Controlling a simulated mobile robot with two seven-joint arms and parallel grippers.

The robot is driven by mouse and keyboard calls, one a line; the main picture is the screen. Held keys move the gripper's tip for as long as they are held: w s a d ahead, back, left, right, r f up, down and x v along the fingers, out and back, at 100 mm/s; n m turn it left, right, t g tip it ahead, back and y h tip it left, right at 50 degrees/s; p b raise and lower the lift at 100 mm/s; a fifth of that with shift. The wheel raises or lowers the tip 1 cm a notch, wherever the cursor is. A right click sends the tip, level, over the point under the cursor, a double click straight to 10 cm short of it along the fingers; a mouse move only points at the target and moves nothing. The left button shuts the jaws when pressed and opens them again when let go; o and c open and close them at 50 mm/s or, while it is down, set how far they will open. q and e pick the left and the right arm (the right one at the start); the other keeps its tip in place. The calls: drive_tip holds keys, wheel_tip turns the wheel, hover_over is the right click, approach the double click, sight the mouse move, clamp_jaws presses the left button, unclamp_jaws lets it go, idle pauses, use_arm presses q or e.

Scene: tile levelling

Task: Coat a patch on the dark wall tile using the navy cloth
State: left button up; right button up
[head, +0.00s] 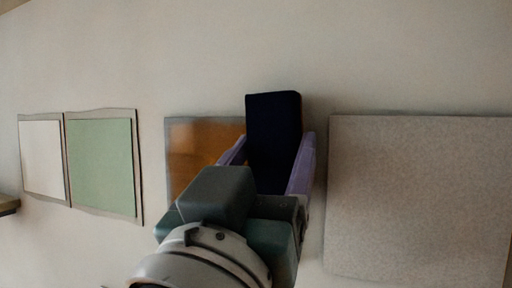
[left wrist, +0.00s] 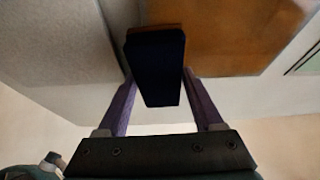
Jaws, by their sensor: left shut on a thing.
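My left gripper (head: 272,150) is shut on the navy cloth (head: 273,120), a dark, block-like pad held upright between purple fingers. In the left wrist view the cloth (left wrist: 157,75) sits between both fingers, with a thin brown edge at its far end. The orange-brown tile (head: 190,150) is the darkest wall tile and lies just left of the cloth in the head view, partly hidden by my gripper. It also shows in the left wrist view (left wrist: 230,35), right of the cloth. I cannot tell whether the cloth touches the wall. My right gripper is out of view.
A large grey-beige tile (head: 420,195) is on the wall to the right. A green tile (head: 102,167) and a white tile (head: 41,157) hang at the left. A ledge (head: 8,204) shows at the left edge. The wall above the tiles is bare.

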use_arm(q)
drive_tip(key=shift+s+d, duration=0.15)
drive_tip(key=shift+w+a+p, duration=0.1)
drive_tip(key=shift+w+a, duration=0.25)
drive_tip(key=shift+a, duration=0.45)
drive_tip(key=shift+w+a+p, duration=0.1)
drive_tip(key=shift+w+a, duration=0.2)
drive_tip(key=shift+a, duration=0.55)
drive_tip(key=shift+w+a+p, duration=0.1)
drive_tip(key=shift+w+a, duration=0.25)
drive_tip(key=shift+a, duration=0.45)
drive_tip(key=shift+w+a, duration=0.35)
drive_tip(key=shift+a, duration=0.6)
drive_tip(key=shift+w+a, duration=0.3)
drive_tip(key=shift+a, duration=0.6)
drive_tip(key=shift+w+a, duration=0.35)
drive_tip(key=shift+a, duration=0.6)
drive_tip(key=shift+w+a+b, duration=0.35)
drive_tip(key=shift+a, duration=0.5)
drive_tip(key=shift+w+a+b, duration=0.3)
drive_tip(key=shift+a, duration=0.5)
drive_tip(key=shift+s+a+p, duration=0.2)
drive_tip(key=shift+s+p, duration=0.15)
drive_tip(key=shift+s, duration=0.05)
drive_tip(key=p, duration=0.2)
approach(170, 134)
drive_tip(key=shift+s+r, duration=0.1)
drive_tip(key=shift+r, duration=1.3)
